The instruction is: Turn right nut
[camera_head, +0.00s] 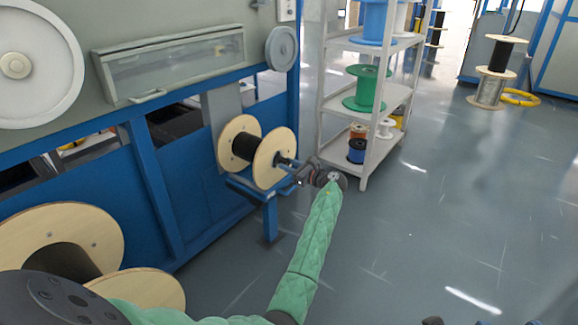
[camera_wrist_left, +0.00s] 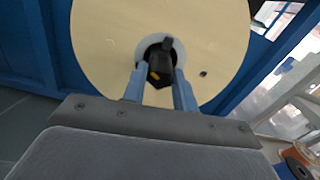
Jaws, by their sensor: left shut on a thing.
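A wooden cable spool (camera_head: 275,160) wound with black cable sits on a spindle at the blue machine frame. My left gripper (camera_head: 298,172) is at the spindle end on the spool's right side. In the left wrist view the spool's pale round flange (camera_wrist_left: 100,40) fills the upper middle. A dark nut (camera_wrist_left: 160,68) with a yellow mark sits at the flange's centre, in front of a light ring. My left gripper's two blue-grey fingers (camera_wrist_left: 160,88) are shut on the nut, one on each side. My right gripper is not in view.
A white shelf rack (camera_head: 362,140) with blue and green spools stands just behind and right of my left gripper. A large wooden spool (camera_head: 75,225) is at the lower left. The grey floor (camera_head: 450,200) to the right is clear.

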